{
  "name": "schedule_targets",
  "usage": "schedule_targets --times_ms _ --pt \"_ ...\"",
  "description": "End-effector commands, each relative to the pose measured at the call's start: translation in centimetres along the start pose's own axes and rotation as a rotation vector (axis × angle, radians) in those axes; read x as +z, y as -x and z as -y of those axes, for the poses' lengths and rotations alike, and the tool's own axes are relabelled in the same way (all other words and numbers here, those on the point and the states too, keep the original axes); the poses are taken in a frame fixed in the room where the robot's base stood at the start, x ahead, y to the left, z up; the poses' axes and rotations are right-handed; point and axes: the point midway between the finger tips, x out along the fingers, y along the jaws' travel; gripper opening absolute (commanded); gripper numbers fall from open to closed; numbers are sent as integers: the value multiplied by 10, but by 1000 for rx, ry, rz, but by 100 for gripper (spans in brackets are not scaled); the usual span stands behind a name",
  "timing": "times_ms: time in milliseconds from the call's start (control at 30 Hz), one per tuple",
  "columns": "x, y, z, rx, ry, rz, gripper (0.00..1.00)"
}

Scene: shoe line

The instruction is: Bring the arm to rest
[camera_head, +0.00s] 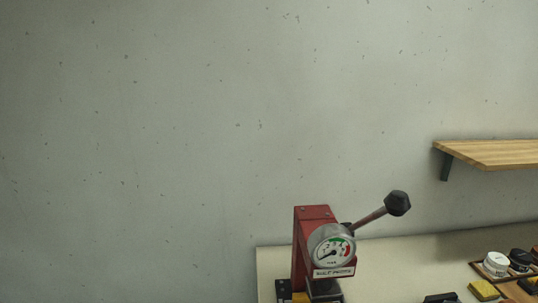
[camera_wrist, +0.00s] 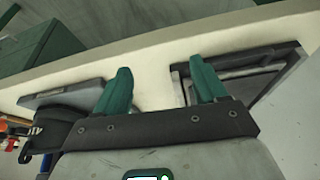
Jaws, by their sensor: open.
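My gripper (camera_wrist: 160,67) shows in the wrist view with its two green fingers spread wide apart. Nothing is between the fingers. A pale bench surface (camera_wrist: 150,52) lies beyond them. The right finger overlaps a dark tray or frame (camera_wrist: 262,62) in the picture, and the left finger is beside a flat grey item (camera_wrist: 62,94). I cannot tell how far the fingers are from these. The arm and gripper do not show in the head view.
In the head view, a red press (camera_head: 314,222) with a gauge and raised black-knobbed lever (camera_head: 397,203) stands at the pale bench's (camera_head: 420,255) left end. Jars (camera_head: 496,264) and a yellow sponge (camera_head: 484,290) are at right, below a wooden shelf (camera_head: 490,153). The wrist view shows a green cabinet (camera_wrist: 38,47).

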Motion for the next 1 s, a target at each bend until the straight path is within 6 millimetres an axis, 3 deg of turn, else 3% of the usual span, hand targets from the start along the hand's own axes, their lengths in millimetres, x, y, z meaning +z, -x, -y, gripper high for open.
schedule_targets --times_ms 33,500,700,1000 --pt "14 -20 -1 2 -2 20 71" --pt "124 -124 -9 16 -18 235 71" --pt "144 -137 -10 18 -22 279 71" --pt "145 -138 -10 18 -22 283 71"
